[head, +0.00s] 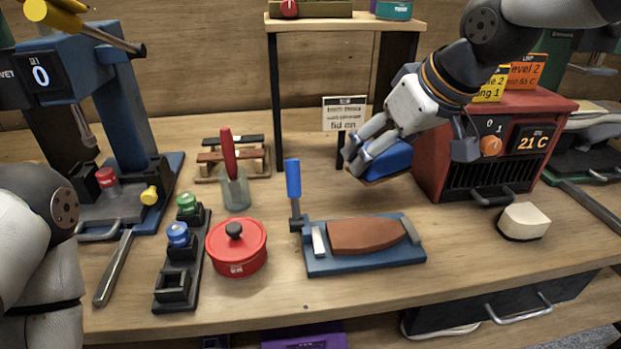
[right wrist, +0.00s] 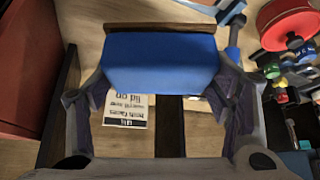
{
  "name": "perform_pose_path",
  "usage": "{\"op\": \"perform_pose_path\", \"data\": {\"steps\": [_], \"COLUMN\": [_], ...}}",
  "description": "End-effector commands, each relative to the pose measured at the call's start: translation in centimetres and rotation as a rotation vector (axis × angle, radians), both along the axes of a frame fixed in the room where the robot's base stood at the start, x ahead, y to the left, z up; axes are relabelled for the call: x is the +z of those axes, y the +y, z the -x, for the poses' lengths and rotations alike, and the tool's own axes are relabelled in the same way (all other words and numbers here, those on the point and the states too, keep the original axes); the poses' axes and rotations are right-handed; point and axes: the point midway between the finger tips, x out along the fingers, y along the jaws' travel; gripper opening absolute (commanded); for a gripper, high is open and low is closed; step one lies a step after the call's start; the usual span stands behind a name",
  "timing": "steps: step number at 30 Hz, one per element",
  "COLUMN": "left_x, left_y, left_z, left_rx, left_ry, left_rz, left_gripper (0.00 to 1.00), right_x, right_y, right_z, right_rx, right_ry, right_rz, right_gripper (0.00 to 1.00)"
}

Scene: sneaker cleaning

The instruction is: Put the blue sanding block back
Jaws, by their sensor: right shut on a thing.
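The blue sanding block (head: 388,159) is held in my right gripper (head: 358,158), above the table and just left of the red heater box. In the right wrist view the block (right wrist: 160,62) sits between the two fingers of my right gripper (right wrist: 163,90), with a brown layer along one side. The fingers are shut on it. My left arm shows at the left edge of the head view, but its gripper is not in view.
A red box (head: 432,150) with a dial stands close on the right. A blue clamp base (head: 365,265) with a brown piece lies in front. A red lidded pot (head: 236,248) and a cream block (head: 524,221) stand on the table. A shelf (head: 345,22) and a sign (head: 344,114) are behind.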

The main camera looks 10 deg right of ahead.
Motion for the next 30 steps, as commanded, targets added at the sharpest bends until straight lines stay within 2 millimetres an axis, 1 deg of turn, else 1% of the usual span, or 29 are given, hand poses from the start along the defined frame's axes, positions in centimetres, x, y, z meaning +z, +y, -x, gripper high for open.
{"op": "perform_pose_path", "data": {"steps": [2, 5, 8, 9, 12, 15, 16, 18, 22, 24, 28, 30], "left_x": [0.0, 0.0, -0.1, -0.5, -1.8, -2.5, -2.7, -2.9, -3.1, -3.4, -3.4, -3.4], "left_y": [0.0, 0.0, 0.0, 0.0, 0.0, 0.0, 0.0, 0.0, 0.0, 0.0, 0.0, 0.0], "left_z": [0.0, 0.1, 0.1, 0.6, 2.0, 2.8, 3.0, 3.2, 3.4, 3.7, 3.6, 3.6], "left_rx": [-0.001, -0.001, -0.001, -0.001, -0.001, -0.001, -0.001, -0.001, -0.001, -0.001, -0.001, -0.001], "left_ry": [0.0, 0.002, 0.004, 0.023, 0.075, 0.102, 0.108, 0.117, 0.124, 0.133, 0.132, 0.132], "left_rz": [0.0, 0.001, 0.001, 0.001, 0.001, 0.001, 0.0, 0.001, 0.001, 0.0, 0.0, 0.0], "left_gripper": [0.0, 0.0, 0.0, 0.0, 0.0, 0.0, 0.0, 0.0, 0.0, 0.0, 0.0, 0.0], "right_x": [-0.1, -0.9, -2.4, -3.4, -5.6, -8.0, -8.5, -9.2, -9.7, -10.5, -12.8, -13.1], "right_y": [-0.1, -0.3, -0.7, -0.8, -1.2, -1.3, -1.4, -1.5, -1.5, -1.6, -1.6, -1.6], "right_z": [0.2, -1.2, -4.4, -5.8, -9.0, -10.8, -11.2, -12.1, -12.9, -13.5, -13.5, -13.5], "right_rx": [0.0, -0.001, -0.004, -0.001, -0.004, -0.001, -0.002, -0.001, 0.0, -0.001, -0.001, 0.0], "right_ry": [0.001, 0.002, 0.003, 0.009, 0.017, 0.019, 0.017, 0.012, 0.004, 0.005, 0.004, 0.0], "right_rz": [-0.001, -0.003, -0.004, -0.003, -0.004, -0.003, -0.003, -0.002, -0.002, -0.002, -0.001, -0.002], "right_gripper": [0.43, 0.43, 0.43, 0.43, 0.43, 0.43, 0.43, 0.43, 0.43, 0.43, 0.43, 0.43]}}
